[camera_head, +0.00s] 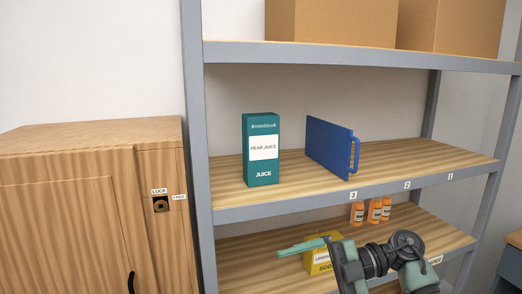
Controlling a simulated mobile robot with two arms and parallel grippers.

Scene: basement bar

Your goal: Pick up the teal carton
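The teal carton (262,150), labelled pear juice, stands upright on the middle shelf, left of centre. Nothing covers it. My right gripper (312,266) is low in the picture, below and to the right of the carton and well apart from it. Its fingers point left and sit wide apart; the upper one shows clearly, the lower one is mostly hidden. It holds nothing that I can see. My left gripper is not in view.
A blue handled board (329,145) stands right of the carton, with a gap between. A yellow soda carton (323,259) and orange bottles (358,213) are on the lower shelf. Cardboard boxes (330,22) sit above. A grey post (196,150) and wooden cabinet (80,220) are left.

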